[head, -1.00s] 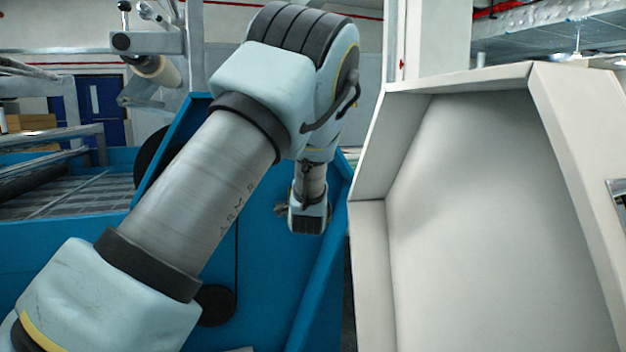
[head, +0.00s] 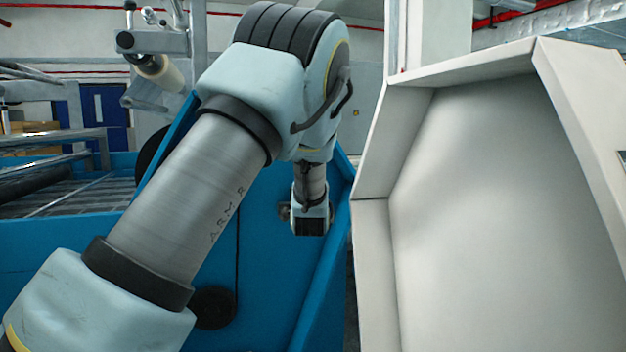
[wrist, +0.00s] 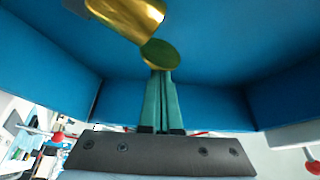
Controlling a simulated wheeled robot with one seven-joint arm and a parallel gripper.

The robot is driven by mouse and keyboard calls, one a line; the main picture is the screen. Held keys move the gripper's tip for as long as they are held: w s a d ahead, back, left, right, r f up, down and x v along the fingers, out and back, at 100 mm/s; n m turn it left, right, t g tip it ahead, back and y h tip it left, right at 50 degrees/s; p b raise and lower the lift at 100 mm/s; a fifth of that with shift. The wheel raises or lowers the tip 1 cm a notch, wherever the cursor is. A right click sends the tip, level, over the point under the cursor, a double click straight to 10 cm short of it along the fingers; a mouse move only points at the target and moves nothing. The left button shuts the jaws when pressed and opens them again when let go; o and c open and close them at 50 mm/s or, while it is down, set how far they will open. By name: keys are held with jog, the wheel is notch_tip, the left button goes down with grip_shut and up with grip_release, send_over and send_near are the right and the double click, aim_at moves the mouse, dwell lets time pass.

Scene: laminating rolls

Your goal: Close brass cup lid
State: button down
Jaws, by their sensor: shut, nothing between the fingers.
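In the wrist view the brass cup (wrist: 128,14) is at the top, cut off by the picture edge, against a blue surface. Its round brass lid (wrist: 160,54) sits at the cup's lower end, tilted away from the cup body, so it stands open. My gripper (wrist: 161,73) is shut and empty, its two green fingers together. The fingertips reach the lid's lower edge in the picture; I cannot tell whether they touch it. In the head view my gripper's end (head: 309,226) is small and low by the blue panel, and I cannot make out the cup or lid.
Blue machine panels (head: 262,280) surround my gripper, with blue side walls also in the wrist view (wrist: 45,60). A large white angled cabinet or hood (head: 490,220) stands close on the right. A roller frame (head: 150,45) is at the back left.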

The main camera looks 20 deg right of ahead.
jog(key=shift+w+a+n+t+y+b, duration=0.1)
jog(key=shift+a+n+t+y+b, duration=0.15)
jog(key=shift+n+b, duration=0.75)
jog(key=shift+s+a+n+t+y+b, duration=0.1)
jog(key=shift+a+n+t+y+b, duration=0.2)
jog(key=shift+n+b, duration=0.7)
jog(key=shift+w+a+n+t+y+b, duration=0.15)
jog(key=shift+n+t+b, duration=0.2)
jog(key=shift+n+b, duration=0.6)
jog(key=shift+a+f+n+t+y+b, duration=0.1)
jog(key=shift+a+n+t+y+b, duration=0.25)
jog(key=shift+n+b, duration=0.75)
jog(key=shift+b, duration=0.6)
jog(key=shift+a+f+n+t+y+b, duration=0.15)
jog(key=shift+a+n+t+y+b, duration=0.15)
jog(key=shift+n+y+b, duration=0.75)
jog(key=shift+a+f+n+t+y+b, duration=0.25)
jog(key=shift+n+y+b, duration=0.35)
jog(key=shift+n+b, duration=1)
jog(key=shift+a+f+n+t+y+b, duration=0.1)
jog(key=shift+a+n+t+y+b, duration=0.15)
jog(key=shift+n+y+b, duration=1.05)
jog(key=shift+w+a+n+h+p, duration=0.1)
jog(key=shift+n+h+p, duration=0.25)
jog(key=shift+n+h, duration=0.2)
jog(key=shift+f, duration=0.1)
